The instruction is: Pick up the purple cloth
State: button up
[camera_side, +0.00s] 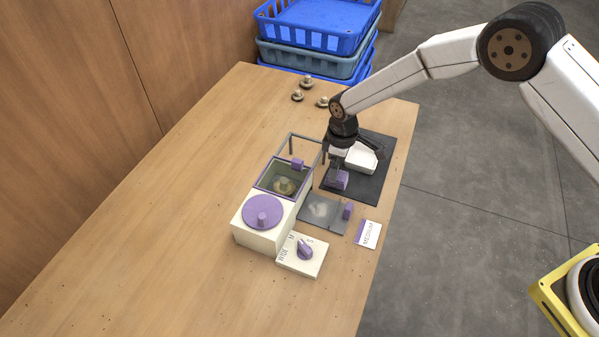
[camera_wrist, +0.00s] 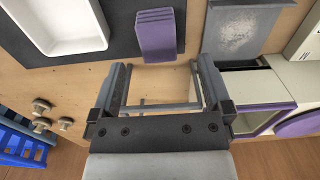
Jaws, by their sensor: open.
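The purple cloth (camera_side: 341,181) is a small folded stack lying by the near-left edge of the dark mat (camera_side: 371,189). In the wrist view the cloth (camera_wrist: 158,36) shows its layered folds, at top centre. My gripper (camera_side: 338,165) is right above or behind the cloth in the side view and partly covers it. In the wrist view my gripper (camera_wrist: 160,75) is open and empty. The cloth lies just beyond the fingertips, roughly centred between them. I cannot tell the exact height of the fingers above it.
A white tray (camera_side: 361,160) sits on the mat. Left of it stands a white box with a purple round lid (camera_side: 263,212) and a framed compartment (camera_side: 284,177). A dial block (camera_side: 302,255), a MEDIUM card (camera_side: 368,234), mushrooms (camera_side: 307,82) and stacked crates (camera_side: 314,29) are around.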

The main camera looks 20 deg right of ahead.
jog(key=shift+d+f, duration=0.1)
jog(key=shift+f, duration=2.45)
jog(key=c, duration=1.3)
jog(key=shift+c, duration=0.2)
jog(key=shift+r, duration=0.15)
jog(key=shift+r, duration=0.75)
jog(key=s+d+r, duration=0.3)
jog(key=s+r, duration=0.8)
jog(key=s, duration=0.2)
jog(key=shift+s+d, duration=0.25)
jog(key=shift+d, duration=0.1)
